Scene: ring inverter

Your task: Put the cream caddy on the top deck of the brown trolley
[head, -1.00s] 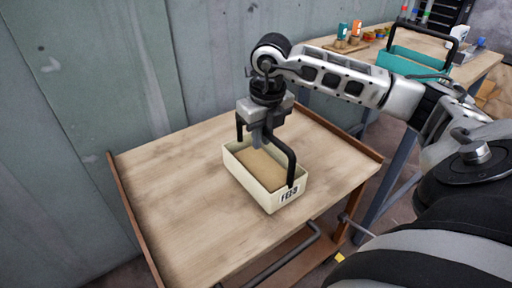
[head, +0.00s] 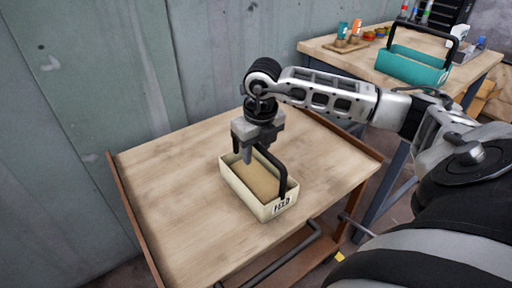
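The cream caddy (head: 240,186) is a box with a black arched handle (head: 272,165), a brown inside and a dark label on its near end. It is upright over the middle of the wooden top deck (head: 180,200) of the brown trolley. I cannot tell whether its base touches the deck. My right gripper (head: 246,156) is directly above the caddy, its fingers shut at the top of the handle. The gripper hides part of the handle. My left gripper is not in view.
A workbench (head: 352,63) stands behind at the right, holding a teal caddy (head: 412,66) and several small coloured items. Raised brown lips (head: 131,210) edge the trolley deck. The deck's left half is clear. A grey wall stands behind.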

